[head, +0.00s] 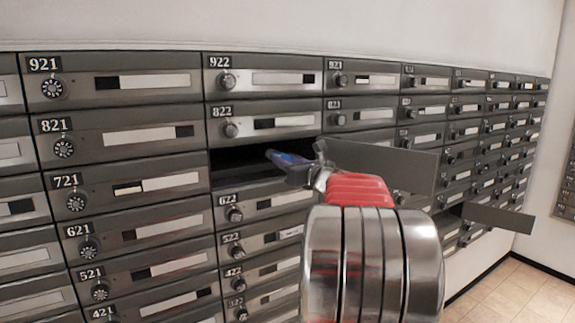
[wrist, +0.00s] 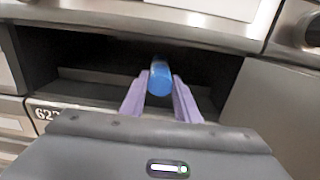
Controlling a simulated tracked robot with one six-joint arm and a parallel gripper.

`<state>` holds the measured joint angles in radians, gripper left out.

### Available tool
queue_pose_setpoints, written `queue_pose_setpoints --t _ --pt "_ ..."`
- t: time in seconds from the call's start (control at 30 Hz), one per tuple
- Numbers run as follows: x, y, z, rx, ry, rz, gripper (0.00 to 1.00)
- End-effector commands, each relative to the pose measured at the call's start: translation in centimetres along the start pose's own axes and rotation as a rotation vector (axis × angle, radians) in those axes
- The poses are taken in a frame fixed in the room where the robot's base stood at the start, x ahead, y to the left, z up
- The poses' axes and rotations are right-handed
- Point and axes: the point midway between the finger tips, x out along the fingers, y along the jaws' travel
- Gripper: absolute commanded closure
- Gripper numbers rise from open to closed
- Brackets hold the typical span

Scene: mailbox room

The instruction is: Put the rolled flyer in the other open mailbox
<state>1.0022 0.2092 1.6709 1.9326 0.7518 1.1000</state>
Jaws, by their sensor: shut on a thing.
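The rolled flyer (head: 285,158) is a small blue roll held at the tip of my gripper (head: 300,172). In the wrist view the flyer (wrist: 159,78) sits between the two purple fingers of my gripper (wrist: 160,98), end on to the camera. An open mailbox (head: 235,168) lies between 822 and 622, with a dark interior. The flyer is at its mouth; I cannot tell how far inside it reaches. The mailbox's door (head: 395,168) is swung out to the right, partly behind my arm. Another open mailbox door (head: 498,217) sticks out lower at the far right; its opening is mostly hidden.
Rows of closed grey mailboxes (head: 120,135) with dials fill the wall around the opening. In the wrist view the open door (wrist: 262,110) stands close to the right of my gripper. Tiled floor (head: 515,290) is free at lower right.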

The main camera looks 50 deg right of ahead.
Motion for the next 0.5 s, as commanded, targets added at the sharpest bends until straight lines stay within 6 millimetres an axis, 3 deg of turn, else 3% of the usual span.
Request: queue_pose_setpoints --t 0.5 --pt "3.7 0.1 -0.6 0.000 0.001 0.002 0.93"
